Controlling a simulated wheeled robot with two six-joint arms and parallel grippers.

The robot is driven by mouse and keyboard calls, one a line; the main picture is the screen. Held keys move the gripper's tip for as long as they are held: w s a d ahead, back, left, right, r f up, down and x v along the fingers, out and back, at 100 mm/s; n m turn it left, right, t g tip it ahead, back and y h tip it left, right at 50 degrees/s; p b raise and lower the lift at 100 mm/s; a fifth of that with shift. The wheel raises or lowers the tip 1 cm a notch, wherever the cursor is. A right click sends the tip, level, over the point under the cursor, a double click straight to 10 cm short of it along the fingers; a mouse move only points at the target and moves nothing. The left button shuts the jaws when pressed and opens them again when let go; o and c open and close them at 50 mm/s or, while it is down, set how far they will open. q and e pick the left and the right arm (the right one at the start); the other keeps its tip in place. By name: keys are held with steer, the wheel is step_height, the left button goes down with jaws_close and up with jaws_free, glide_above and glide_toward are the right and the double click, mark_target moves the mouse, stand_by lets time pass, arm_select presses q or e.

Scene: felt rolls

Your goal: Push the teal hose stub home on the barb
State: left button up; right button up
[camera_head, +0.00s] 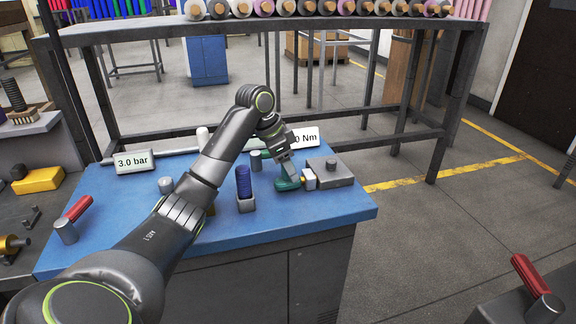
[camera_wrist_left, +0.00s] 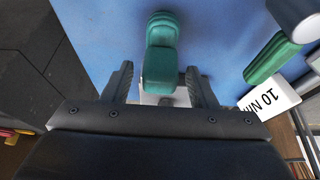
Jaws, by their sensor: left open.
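The teal hose stub (camera_head: 288,184) lies low over the blue bench top, its right end against or very close to a pale and yellowish fitting (camera_head: 309,179) on the grey block (camera_head: 332,171). I cannot tell whether the barb is inside it. My left gripper (camera_head: 287,171) is at the stub from above. In the left wrist view the teal stub (camera_wrist_left: 160,62) sits between the two spread fingers of my left gripper (camera_wrist_left: 158,70), with gaps on both sides. Part of the grey block shows below it, mostly hidden by the gripper. My right gripper is not in view.
A blue-violet ribbed piece (camera_head: 243,181) stands in a holder left of the stub. A "3.0 bar" sign (camera_head: 134,162) is at left. The bench's front right is clear.

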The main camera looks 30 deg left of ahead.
arm_select(q)
steer(key=shift+c, duration=0.2)
jaws_close()
steer(key=shift+w+d+r+p, duration=0.25)
steer(key=shift+w+d+p, duration=0.05)
steer(key=shift+p, duration=0.25)
steer(key=shift+w+d+p, duration=0.65)
steer(key=shift+w+p, duration=0.05)
steer(key=shift+w, duration=0.05)
steer(key=shift+w+d+f, duration=0.15)
steer(key=shift+w+d, duration=0.05)
steer(key=shift+w, duration=0.15)
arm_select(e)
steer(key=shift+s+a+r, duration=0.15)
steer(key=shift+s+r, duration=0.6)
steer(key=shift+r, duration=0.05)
arm_select(q)
steer(key=shift+o, duration=0.2)
jaws_free()
